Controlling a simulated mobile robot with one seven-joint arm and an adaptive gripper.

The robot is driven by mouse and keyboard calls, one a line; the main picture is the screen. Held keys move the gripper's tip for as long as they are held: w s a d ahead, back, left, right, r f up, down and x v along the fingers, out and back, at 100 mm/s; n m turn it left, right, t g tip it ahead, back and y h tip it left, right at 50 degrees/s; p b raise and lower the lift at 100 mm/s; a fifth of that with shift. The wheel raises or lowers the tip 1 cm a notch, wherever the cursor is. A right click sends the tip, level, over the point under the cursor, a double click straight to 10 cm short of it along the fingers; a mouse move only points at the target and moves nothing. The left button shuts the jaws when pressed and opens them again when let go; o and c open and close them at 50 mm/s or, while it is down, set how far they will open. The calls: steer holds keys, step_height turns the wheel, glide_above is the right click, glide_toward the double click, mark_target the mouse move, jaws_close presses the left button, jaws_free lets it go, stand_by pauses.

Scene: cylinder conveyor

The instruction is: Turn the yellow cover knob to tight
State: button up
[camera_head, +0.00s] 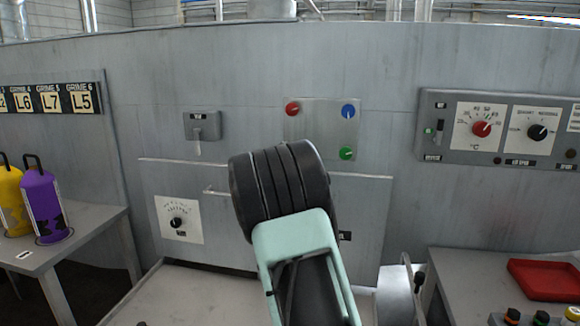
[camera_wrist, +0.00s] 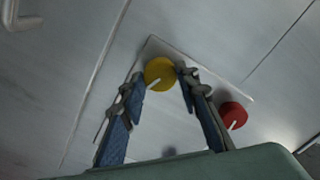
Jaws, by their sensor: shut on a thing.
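The yellow cover knob (camera_wrist: 160,70) is a round knob with a white pointer mark on a pale plate (camera_wrist: 185,115) in the wrist view. Its mark points to the lower left of that picture. My gripper (camera_wrist: 162,76) has one blue-padded finger on each side of the knob and is shut on it. In the head view my arm hides the yellow knob and my fingers. The knob plate (camera_head: 322,122) shows there in part. Any label for tight is not readable.
A red knob (camera_head: 292,109), a blue knob (camera_head: 348,111) and a green knob (camera_head: 346,153) share the plate. The red knob (camera_wrist: 233,115) is near my right finger in the wrist view. A handle (camera_head: 215,192) sticks out below left. A control panel (camera_head: 460,157) is at right.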

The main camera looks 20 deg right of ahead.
steer(key=m+b, duration=0.9)
steer(key=m, duration=0.3)
steer(key=shift+b, duration=0.3)
steer(key=shift+m, duration=0.3)
steer(key=o, duration=1.2)
steer(key=shift+c, duration=0.2)
steer(key=v, duration=1.2)
